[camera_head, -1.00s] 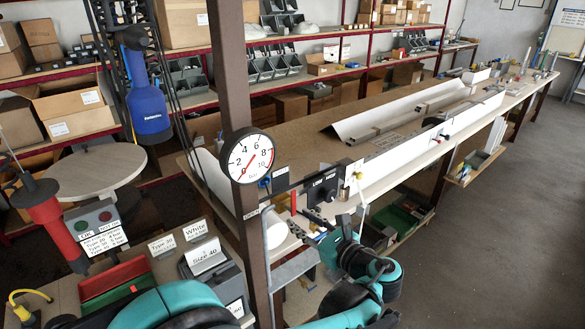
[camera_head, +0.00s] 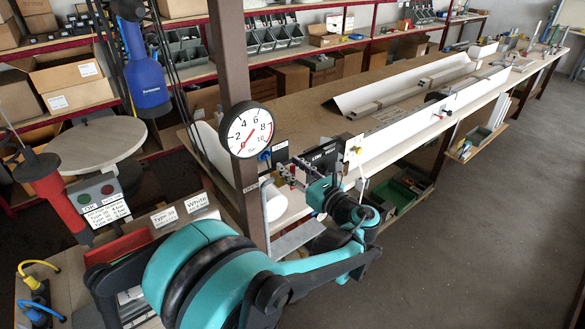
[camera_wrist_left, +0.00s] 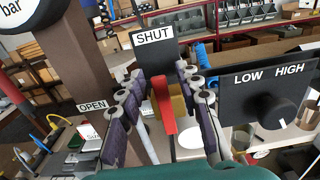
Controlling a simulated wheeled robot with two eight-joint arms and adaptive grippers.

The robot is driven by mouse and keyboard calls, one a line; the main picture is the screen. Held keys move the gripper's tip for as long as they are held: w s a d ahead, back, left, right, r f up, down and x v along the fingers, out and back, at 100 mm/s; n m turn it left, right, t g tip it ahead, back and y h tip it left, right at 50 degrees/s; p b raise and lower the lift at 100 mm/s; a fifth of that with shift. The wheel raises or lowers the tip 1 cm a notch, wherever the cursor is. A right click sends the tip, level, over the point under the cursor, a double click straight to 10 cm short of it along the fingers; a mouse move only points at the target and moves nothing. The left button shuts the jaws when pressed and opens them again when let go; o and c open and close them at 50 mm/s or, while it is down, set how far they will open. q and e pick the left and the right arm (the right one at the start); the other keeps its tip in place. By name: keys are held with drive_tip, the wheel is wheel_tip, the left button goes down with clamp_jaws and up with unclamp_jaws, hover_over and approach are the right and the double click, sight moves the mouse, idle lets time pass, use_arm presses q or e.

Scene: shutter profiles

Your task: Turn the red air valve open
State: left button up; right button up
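The red air valve handle (camera_wrist_left: 164,112) stands upright in the left wrist view, below a SHUT label (camera_wrist_left: 153,36); an OPEN label (camera_wrist_left: 92,106) is to its left. My left gripper (camera_wrist_left: 165,88) is open, with one finger on each side of the handle and visible gaps between. My right gripper is not in view.
A round pressure gauge (camera_head: 248,130) is on the brown post (camera_head: 233,85), its red needle pointing down-left. A black LOW/HIGH knob box (camera_wrist_left: 270,100) stands close right of the gripper. The long bench (camera_head: 310,110) stretches behind; the grey floor at right is clear.

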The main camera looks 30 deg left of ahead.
use_arm(q)
clamp_jaws()
